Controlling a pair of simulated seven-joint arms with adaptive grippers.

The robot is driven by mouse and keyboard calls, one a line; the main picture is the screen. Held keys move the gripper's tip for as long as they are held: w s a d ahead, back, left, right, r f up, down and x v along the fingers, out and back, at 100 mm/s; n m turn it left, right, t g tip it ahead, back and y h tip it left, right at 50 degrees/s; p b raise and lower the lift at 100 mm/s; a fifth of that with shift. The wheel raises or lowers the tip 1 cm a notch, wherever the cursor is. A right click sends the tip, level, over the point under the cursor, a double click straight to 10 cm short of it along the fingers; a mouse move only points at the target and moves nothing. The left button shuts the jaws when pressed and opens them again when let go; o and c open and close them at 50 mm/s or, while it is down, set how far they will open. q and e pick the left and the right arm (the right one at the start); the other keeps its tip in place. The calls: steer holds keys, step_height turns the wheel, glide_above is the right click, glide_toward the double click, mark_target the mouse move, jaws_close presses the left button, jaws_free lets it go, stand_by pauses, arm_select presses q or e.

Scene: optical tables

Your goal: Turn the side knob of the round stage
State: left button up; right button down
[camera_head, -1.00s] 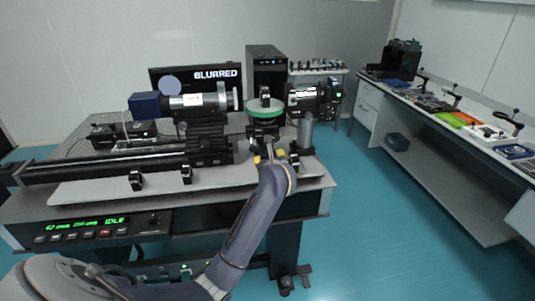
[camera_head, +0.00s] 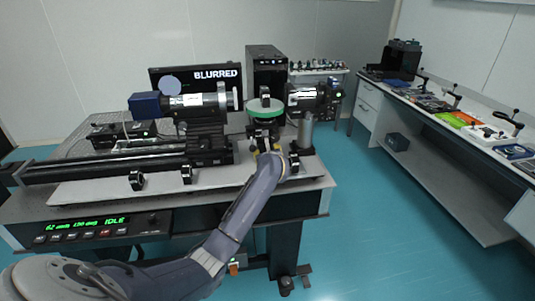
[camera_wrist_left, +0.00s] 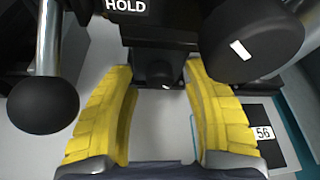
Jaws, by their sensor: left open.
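The round stage (camera_head: 264,107), with a green rim, stands on a black mount at the right part of the optical table. My left gripper (camera_head: 267,146) is just in front of and below it. In the left wrist view the two yellow fingers of this gripper (camera_wrist_left: 160,84) are open, with a small black part (camera_wrist_left: 154,72) between their tips. A thick black knob with a white mark (camera_wrist_left: 255,42) is at upper right, outside the right finger. I cannot tell which of these is the stage's side knob. My right gripper is not in view.
A black ball on a metal rod (camera_wrist_left: 43,104) stands close to the left finger. A camera tube (camera_head: 195,101) is left of the stage and another optical unit (camera_head: 307,96) is right of it. A monitor reads BLURRED (camera_head: 216,74).

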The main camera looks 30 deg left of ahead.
arm_select(q)
jaws_close()
stand_by(0.4)
steer(key=shift+f+m, duration=0.1)
steer(key=shift+m, duration=0.2)
stand_by(0.6)
steer(key=shift+d+m+g+y, duration=0.1)
steer(key=shift+m+g+y, duration=0.2)
steer(key=shift+m+g, duration=0.1)
steer(key=shift+f+m+g+y, duration=0.1)
steer(key=shift+m+g+y, duration=0.6)
steer(key=shift+m, duration=0.8)
steer(key=shift+y, duration=0.3)
